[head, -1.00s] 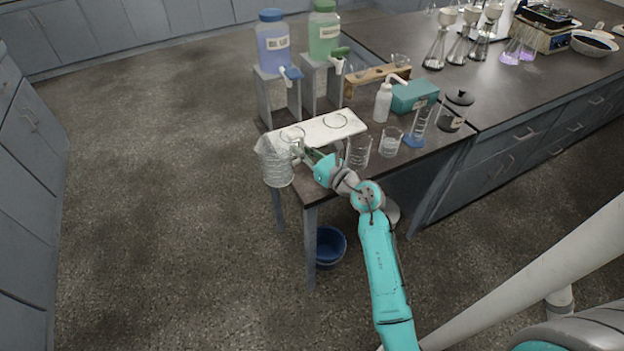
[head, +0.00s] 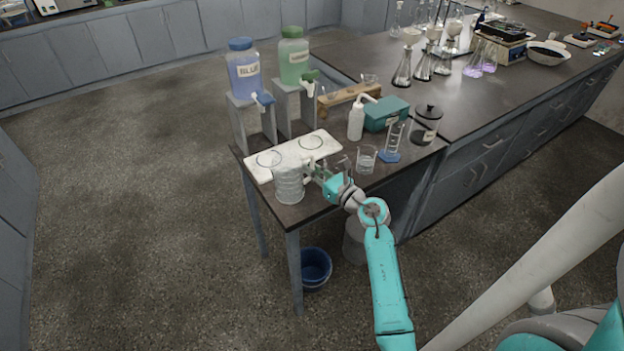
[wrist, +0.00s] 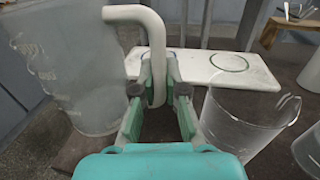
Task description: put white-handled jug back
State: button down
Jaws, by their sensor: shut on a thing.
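The white-handled jug (head: 289,184) is a clear, ribbed vessel at the front left corner of the table, in front of the white board. My gripper (head: 312,171) is shut on its handle from the right. In the wrist view the white handle (wrist: 155,62) stands between my gripper's fingers (wrist: 157,92), and the jug's clear body (wrist: 75,75) is on the left, upright or nearly so. I cannot tell whether its base touches the table. The white board (head: 262,173) has two ring marks, both bare; it also shows in the wrist view (wrist: 200,66).
A clear beaker (wrist: 232,122) stands close to the right of my gripper. Another beaker (head: 367,160), a wash bottle (head: 356,120) and a graduated cylinder (head: 392,140) stand farther right. Blue (head: 245,72) and green (head: 294,62) dispensers stand behind the board. A blue bucket (head: 315,266) is on the floor.

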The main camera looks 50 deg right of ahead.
jog(key=shift+f, duration=1.7)
jog(key=c, duration=1.2)
grip_release()
jog(key=shift+f, duration=0.15)
